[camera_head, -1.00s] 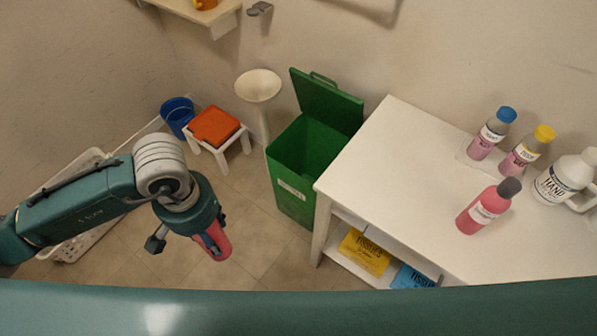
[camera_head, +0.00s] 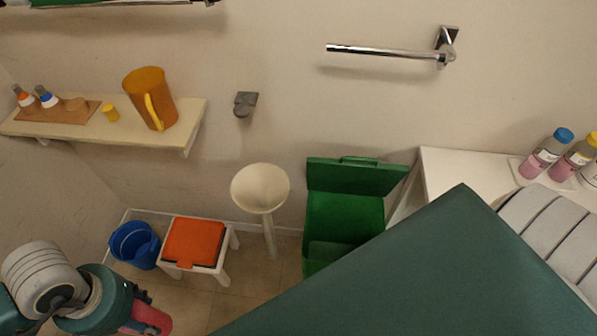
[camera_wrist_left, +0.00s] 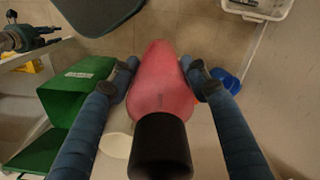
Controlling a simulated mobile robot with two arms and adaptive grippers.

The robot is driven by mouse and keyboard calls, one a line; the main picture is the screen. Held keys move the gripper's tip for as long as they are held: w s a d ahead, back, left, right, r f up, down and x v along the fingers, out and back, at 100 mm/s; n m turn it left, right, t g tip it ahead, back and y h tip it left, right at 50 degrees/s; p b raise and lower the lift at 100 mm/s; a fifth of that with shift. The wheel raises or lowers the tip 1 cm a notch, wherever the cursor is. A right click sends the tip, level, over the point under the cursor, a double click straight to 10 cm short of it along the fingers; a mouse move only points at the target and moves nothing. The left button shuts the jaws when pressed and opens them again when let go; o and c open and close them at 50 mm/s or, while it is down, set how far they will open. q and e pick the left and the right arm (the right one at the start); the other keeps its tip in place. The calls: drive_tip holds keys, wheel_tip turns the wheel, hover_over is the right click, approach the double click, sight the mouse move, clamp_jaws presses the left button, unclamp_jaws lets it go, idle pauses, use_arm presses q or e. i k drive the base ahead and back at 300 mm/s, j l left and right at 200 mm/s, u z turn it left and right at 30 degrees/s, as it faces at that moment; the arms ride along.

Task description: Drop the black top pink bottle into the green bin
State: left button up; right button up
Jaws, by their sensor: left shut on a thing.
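My left gripper (camera_head: 132,316) is low at the left in the head view. It is shut on a pink bottle (camera_head: 150,319), partly cut off by the lower edge. In the left wrist view the bottle (camera_wrist_left: 160,88) lies between the two fingers, its black top (camera_wrist_left: 161,146) towards the camera. The green bin (camera_head: 342,220) stands right of the gripper with its lid (camera_head: 357,178) raised. The bin (camera_wrist_left: 72,92) is left of the bottle in the wrist view. My right gripper (camera_wrist_left: 14,36) seems to show small there; its jaws are unclear.
Between gripper and bin are a blue bucket (camera_head: 134,245), an orange-topped stool (camera_head: 193,242) and a cream stand (camera_head: 261,188). A white table (camera_head: 450,172) with bottles is at right, partly hidden by my arm. A wall shelf (camera_head: 185,118) holds an orange pitcher (camera_head: 150,97).

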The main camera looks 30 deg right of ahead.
sight(319, 255)
drive_tip(key=i+j+z, duration=0.35)
drive_tip(key=j+z, duration=0.2)
drive_tip(key=i+j+z, duration=0.25)
drive_tip(key=j+z, duration=0.25)
drive_tip(key=j, duration=0.2)
drive_tip(key=z, duration=2.45)
